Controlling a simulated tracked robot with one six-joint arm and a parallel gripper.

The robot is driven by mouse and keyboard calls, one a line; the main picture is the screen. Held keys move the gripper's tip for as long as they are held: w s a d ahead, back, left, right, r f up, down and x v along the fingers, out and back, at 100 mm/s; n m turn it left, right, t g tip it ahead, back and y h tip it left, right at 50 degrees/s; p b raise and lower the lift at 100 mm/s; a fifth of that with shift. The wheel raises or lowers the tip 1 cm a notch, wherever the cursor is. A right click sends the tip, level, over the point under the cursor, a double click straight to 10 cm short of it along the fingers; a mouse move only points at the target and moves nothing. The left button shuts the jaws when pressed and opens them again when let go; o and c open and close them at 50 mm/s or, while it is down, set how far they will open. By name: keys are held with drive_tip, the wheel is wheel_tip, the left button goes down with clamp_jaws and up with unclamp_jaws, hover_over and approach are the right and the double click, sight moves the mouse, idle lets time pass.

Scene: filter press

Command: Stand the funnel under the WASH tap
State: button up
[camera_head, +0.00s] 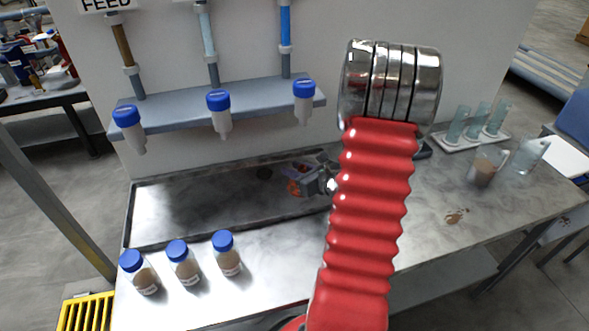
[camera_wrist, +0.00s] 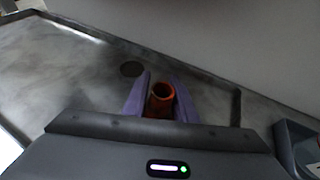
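The orange-red funnel (camera_head: 294,188) is by my gripper (camera_head: 296,180), over the right part of the metal tray (camera_head: 185,205). In the wrist view the orange funnel (camera_wrist: 160,96) is between the two purple fingers of my gripper (camera_wrist: 160,85), which appear to touch its sides. Its round open end shows, and its lower part is hidden. Three blue-capped taps hang from the wall shelf: left (camera_head: 127,118), middle (camera_head: 218,102) and right (camera_head: 304,91). The left pipe's sign reads FEED; no WASH sign is in view. The funnel is below and near the right tap in the picture.
The tray has a dark drain hole (camera_head: 264,173) and a raised rim. Several blue-capped bottles (camera_head: 183,263) stand in front of it. Glassware (camera_head: 484,168) stands at the bench's right, near a brown stain (camera_head: 456,216). The tray's left half is clear.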

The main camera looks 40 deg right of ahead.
drive_tip(key=o, duration=0.3)
drive_tip(key=shift+r, duration=0.1)
drive_tip(key=v, duration=1.2)
idle(0.9)
